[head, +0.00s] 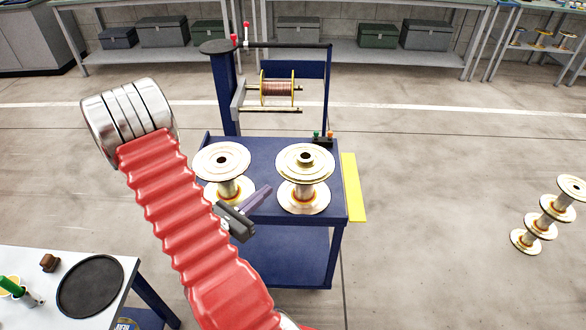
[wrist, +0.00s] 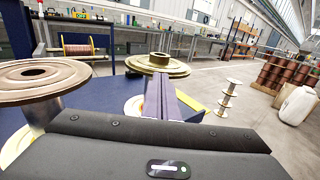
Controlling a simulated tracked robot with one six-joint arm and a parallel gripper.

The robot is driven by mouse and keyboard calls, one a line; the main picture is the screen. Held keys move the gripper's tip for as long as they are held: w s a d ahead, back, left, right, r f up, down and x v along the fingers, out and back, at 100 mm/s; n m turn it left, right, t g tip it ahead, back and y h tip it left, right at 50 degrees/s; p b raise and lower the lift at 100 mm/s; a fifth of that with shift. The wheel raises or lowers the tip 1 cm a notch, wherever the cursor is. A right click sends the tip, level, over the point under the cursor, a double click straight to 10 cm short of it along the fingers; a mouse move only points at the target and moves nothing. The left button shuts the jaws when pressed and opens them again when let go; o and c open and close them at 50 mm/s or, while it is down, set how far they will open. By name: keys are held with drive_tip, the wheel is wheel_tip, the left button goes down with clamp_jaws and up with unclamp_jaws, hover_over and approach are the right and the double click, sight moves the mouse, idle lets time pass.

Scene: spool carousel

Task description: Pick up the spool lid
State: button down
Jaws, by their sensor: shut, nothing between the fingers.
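Two brass-coloured spools stand upright on a blue cart (head: 328,198). The right spool (head: 303,198) carries a round disc with a raised centre hub, which looks like the spool lid (head: 306,157); it also shows in the wrist view (wrist: 158,64). The left spool (head: 221,160) has a flat top with a dark centre hole and shows large at the left of the wrist view (wrist: 40,80). My gripper (head: 267,189) is between the two spools, its purple-grey fingers (wrist: 159,80) shut and empty, pointing towards the right spool. The fingers look apart from the lid; the exact gap is unclear.
A small control box (head: 323,140) and yellow plate (head: 354,187) are at the cart's right. A side table (head: 60,315) is front left. Stacked spools (head: 548,213) stand right; floor between is clear.

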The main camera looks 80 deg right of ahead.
sight(299, 161)
drive_tip(key=shift+x, duration=7)
drive_tip(key=shift+w+d, duration=0.1)
